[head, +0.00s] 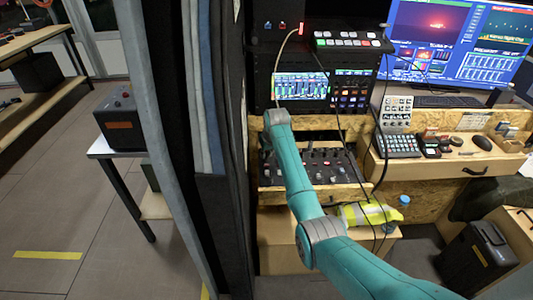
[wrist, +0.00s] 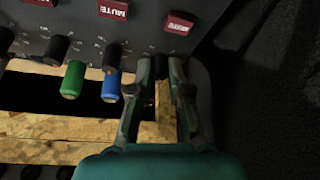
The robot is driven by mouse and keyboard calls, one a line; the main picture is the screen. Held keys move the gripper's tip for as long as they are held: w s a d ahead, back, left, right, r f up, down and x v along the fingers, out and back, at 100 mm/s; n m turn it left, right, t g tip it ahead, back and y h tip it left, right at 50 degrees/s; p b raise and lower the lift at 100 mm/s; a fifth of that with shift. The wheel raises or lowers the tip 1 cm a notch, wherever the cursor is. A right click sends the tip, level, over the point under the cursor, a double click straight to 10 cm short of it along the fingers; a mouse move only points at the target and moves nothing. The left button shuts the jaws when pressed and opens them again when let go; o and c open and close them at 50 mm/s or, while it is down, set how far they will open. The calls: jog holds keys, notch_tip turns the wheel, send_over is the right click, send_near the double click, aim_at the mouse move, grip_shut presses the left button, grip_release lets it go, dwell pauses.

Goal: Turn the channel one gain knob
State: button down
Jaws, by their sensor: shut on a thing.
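A dark mixer panel (head: 338,172) with rows of small knobs sits in a wooden frame in the head view. My teal arm crosses in front of its left side, and my gripper is hidden there. In the wrist view my gripper (wrist: 160,66) is at the panel (wrist: 75,18), its fingertips closed around a small dark knob that they mostly hide. I cannot read which channel this knob belongs to. To its left are a blue knob (wrist: 111,86), a green knob (wrist: 73,78) and dark knobs. Red mute buttons (wrist: 113,9) lie above.
A light wooden edge (wrist: 40,132) runs below the panel. A lit screen (head: 300,86) and a rack stand above it. Dark cables hang in front of the panel's right side. A yellow-green item (head: 366,213) lies below. A dark curtain (head: 212,230) stands left.

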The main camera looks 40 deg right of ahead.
jog(key=shift+n, duration=0.5)
jog(key=c, duration=1.1)
grip_release()
jog(key=v, duration=1.2)
jog(key=shift+d, duration=0.2)
jog(key=shift+s, duration=0.1)
